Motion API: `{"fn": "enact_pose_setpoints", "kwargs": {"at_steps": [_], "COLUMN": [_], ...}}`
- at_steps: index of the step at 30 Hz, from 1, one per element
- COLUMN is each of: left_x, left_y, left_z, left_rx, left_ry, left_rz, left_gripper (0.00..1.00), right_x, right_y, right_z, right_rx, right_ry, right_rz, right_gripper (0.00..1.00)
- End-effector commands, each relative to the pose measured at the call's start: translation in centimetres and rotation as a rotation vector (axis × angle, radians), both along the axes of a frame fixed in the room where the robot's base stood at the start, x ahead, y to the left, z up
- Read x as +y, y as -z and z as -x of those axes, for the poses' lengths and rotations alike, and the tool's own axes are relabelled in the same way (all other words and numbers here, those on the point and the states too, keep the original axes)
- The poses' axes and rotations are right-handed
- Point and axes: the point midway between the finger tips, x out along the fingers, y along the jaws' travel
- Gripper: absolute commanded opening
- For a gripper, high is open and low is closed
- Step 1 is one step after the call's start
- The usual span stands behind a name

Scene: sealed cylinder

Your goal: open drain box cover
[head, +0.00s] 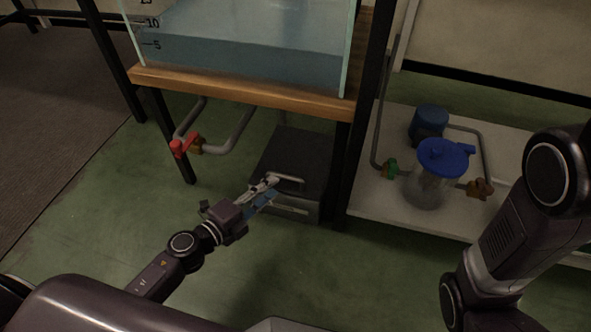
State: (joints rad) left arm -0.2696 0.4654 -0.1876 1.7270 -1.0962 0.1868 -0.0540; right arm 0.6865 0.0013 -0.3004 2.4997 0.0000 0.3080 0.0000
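The drain box is a dark grey box (315,210) on the green floor under the wooden tank shelf. Its dark cover (300,152) lies flat on top, with a pale bar handle (290,180) near the front edge. My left gripper (268,187) reaches in from the lower left, with its fingertips at the left end of the handle. I cannot tell whether the fingers touch the handle or are closed around it. The fingers hide part of the box's front left corner. My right arm shows at the right, but its gripper is out of view.
A water tank (250,50) stands on the wooden shelf (240,90) above the box. A red-handled valve (183,146) and grey pipes hang at left. A clear cylinder with a blue lid (443,160) stands on a white platform (360,215) at right. Dark posts flank the box.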

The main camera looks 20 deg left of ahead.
Motion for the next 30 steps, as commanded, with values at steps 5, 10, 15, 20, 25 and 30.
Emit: {"fn": "enact_pose_setpoints", "kwargs": {"at_steps": [5, 10, 15, 20, 25, 30], "left_x": [-0.9, -1.9, -2.7, -3.0, -3.0, -3.0], "left_y": [0.4, 0.9, 1.2, 1.3, 1.4, 1.3], "left_z": [-2.1, -4.3, -5.9, -6.6, -6.7, -6.6], "left_rx": [-0.005, -0.004, -0.002, -0.001, 0.000, 0.000], "left_ry": [0.002, 0.001, 0.000, 0.000, 0.000, 0.000], "left_rz": [-0.003, -0.001, -0.001, 0.000, -0.001, -0.001], "left_gripper": [0.27, 0.27, 0.27, 0.27, 0.27, 0.20], "right_x": [0.0, 0.0, 0.0, 0.0, 0.0, 0.0], "right_y": [0.4, 1.0, 1.3, 1.4, 1.4, 1.4], "right_z": [0.3, 0.3, 0.3, 0.3, 0.3, 0.3], "right_rx": [-0.009, -0.008, -0.008, -0.008, -0.008, -0.008], "right_ry": [0.000, 0.001, 0.001, 0.001, 0.001, 0.001], "right_rz": [0.001, 0.001, 0.001, 0.001, 0.001, 0.001], "right_gripper": [0.40, 0.40, 0.40, 0.40, 0.40, 0.40]}}
